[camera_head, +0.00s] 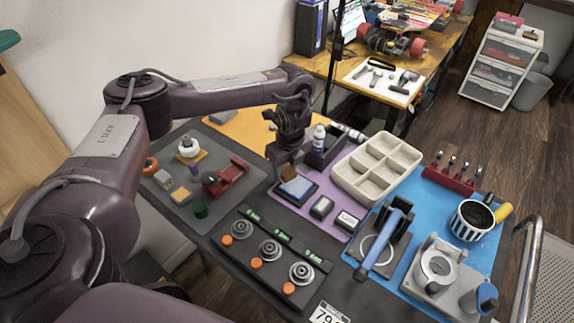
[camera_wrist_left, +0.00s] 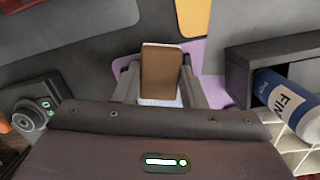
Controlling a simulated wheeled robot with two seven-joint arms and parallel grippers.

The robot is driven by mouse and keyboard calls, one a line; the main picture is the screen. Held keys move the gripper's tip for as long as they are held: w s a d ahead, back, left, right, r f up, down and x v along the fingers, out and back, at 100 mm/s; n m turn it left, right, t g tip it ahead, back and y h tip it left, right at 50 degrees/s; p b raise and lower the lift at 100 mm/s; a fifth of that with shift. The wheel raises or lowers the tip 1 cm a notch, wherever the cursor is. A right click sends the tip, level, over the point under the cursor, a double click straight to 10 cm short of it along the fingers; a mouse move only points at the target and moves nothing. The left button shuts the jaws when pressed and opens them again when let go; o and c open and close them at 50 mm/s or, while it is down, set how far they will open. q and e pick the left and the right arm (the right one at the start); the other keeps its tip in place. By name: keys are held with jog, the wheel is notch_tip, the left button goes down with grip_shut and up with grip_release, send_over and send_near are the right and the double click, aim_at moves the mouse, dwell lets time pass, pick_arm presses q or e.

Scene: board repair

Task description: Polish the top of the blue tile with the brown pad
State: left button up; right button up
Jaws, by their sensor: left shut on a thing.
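The blue tile (camera_head: 298,188) lies in a dark holder on the purple mat, near the middle of the head view. My left gripper (camera_head: 286,168) points down at the tile's back left edge and is shut on the brown pad (camera_head: 284,173). In the left wrist view the brown pad (camera_wrist_left: 161,70) stands between the two grey fingers. The pad is at or just above the tile; I cannot tell whether they touch. The gripper hides the tile's back left part. My right gripper is not in view.
A dark box with a white bottle (camera_head: 318,138) stands close behind the gripper, and a cream compartment tray (camera_head: 343,178) stands to the right. A red vise-like tool (camera_head: 228,178) is at left.

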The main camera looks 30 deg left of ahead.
pick_arm(q)
jog(key=r, duration=0.1)
jog(key=r+p, duration=0.2)
jog(key=r, duration=0.1)
jog(key=shift+d, duration=0.3)
jog(key=shift+r+p, duration=0.4)
notch_tip(320, 180, up, 2)
jog(key=shift+a+p, duration=0.15)
jog(key=shift+p, duration=0.9)
jog(key=shift+r+p, duration=0.55)
jog(key=shift+r, duration=0.05)
jog(key=shift+f, duration=0.1)
